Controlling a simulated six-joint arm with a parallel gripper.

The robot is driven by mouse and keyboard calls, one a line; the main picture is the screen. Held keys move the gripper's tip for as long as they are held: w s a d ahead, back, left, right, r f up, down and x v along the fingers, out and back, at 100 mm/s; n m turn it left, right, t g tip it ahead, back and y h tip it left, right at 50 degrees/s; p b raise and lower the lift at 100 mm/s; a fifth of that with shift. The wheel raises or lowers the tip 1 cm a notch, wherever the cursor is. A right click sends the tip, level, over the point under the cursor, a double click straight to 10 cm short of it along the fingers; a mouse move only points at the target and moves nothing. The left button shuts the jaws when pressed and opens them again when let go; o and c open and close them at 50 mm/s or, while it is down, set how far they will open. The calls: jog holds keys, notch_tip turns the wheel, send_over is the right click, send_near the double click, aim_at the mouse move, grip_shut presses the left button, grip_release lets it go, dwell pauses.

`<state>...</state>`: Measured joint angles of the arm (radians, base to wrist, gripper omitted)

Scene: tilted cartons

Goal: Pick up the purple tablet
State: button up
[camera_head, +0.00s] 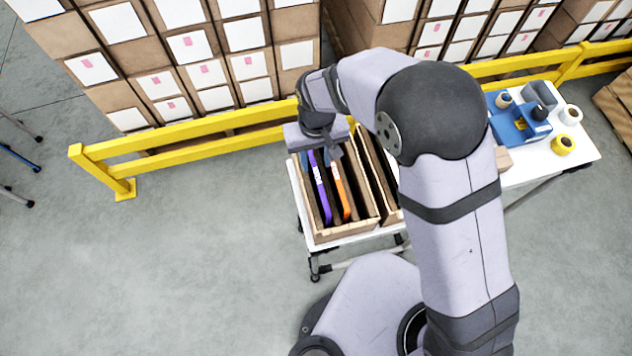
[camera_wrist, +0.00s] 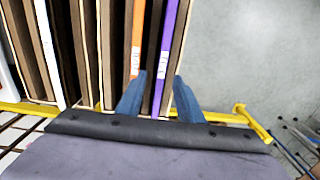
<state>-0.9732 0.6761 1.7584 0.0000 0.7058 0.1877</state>
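The purple tablet (camera_head: 321,188) stands on edge in a slot of the tilted carton (camera_head: 350,232), left of an orange tablet (camera_head: 341,189). In the wrist view the purple tablet (camera_wrist: 168,45) runs between the two blue fingers, with the orange tablet (camera_wrist: 138,38) beside it on the left. My gripper (camera_wrist: 160,76) is open, its fingers apart on either side of the purple tablet's near end. In the head view my gripper (camera_head: 320,156) is over the carton's far end. I cannot tell how deep the fingertips reach or whether they touch anything.
Dark dividers stand beside the tablets. A second carton (camera_head: 372,160) is close on the right, partly behind my arm. A yellow guard rail (camera_head: 210,137) runs behind the table. A blue tape dispenser (camera_head: 515,122) and tape rolls are on the table's right part. Open floor lies left.

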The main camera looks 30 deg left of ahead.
aim_at(316, 170)
jog(key=shift+s+d+f+p, duration=0.15)
jog(key=shift+s+f+p, duration=0.05)
jog(key=shift+f+p, duration=0.15)
jog(key=f, duration=0.1)
jog(key=f+p, duration=0.1)
jog(key=f, duration=0.1)
jog(key=shift+s, duration=0.2)
jog(key=shift+f+p, duration=0.35)
jog(key=shift+f, duration=0.2)
jog(key=shift+w, duration=0.1)
grip_shut()
